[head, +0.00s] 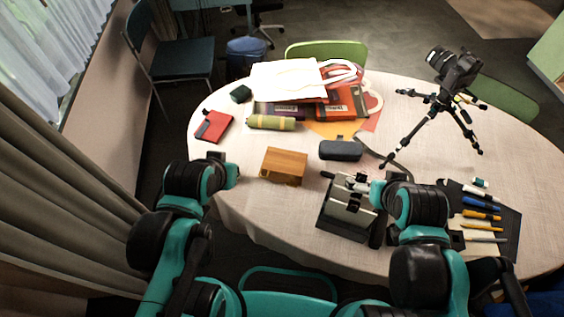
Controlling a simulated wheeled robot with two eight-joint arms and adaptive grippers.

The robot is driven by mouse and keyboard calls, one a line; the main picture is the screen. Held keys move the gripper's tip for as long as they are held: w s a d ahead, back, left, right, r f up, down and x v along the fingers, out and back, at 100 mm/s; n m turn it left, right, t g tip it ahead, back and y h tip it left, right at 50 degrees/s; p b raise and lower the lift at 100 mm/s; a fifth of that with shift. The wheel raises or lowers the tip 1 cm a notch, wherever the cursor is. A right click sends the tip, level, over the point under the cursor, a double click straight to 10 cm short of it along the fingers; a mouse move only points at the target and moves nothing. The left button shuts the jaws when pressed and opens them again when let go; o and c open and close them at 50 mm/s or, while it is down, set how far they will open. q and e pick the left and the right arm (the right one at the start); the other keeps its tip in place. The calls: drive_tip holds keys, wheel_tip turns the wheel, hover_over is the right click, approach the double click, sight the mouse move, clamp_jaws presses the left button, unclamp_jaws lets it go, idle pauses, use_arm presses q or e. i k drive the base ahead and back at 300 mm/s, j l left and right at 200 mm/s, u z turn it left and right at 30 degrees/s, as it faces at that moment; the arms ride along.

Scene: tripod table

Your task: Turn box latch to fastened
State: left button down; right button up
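A small wooden box (284,163) stands closed on the table's near side, left of the middle. A small brass-coloured spot, perhaps its latch, shows low on its front left; it is too small to tell how it is turned. My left gripper (216,158) is at the table's left edge, left of the box and apart from it; its fingers are too unclear to judge. My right gripper (353,190) is right of the box, over a grey and black device (346,217), and its fingers blend with that device. I cannot tell whether they touch it.
The round table (230,205) has a pale cloth. A dark case (341,150) lies behind right of the box, a green-brown roll (271,122) behind it. A red notebook (213,126), white bag (288,80), camera tripod (432,118) and pens (482,214) lie around.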

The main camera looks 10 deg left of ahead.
sight(290, 184)
drive_tip(key=k+l+u, duration=0.15)
drive_tip(key=l+u, duration=0.3)
drive_tip(key=k+l+u, duration=0.15)
drive_tip(key=u, duration=0.3)
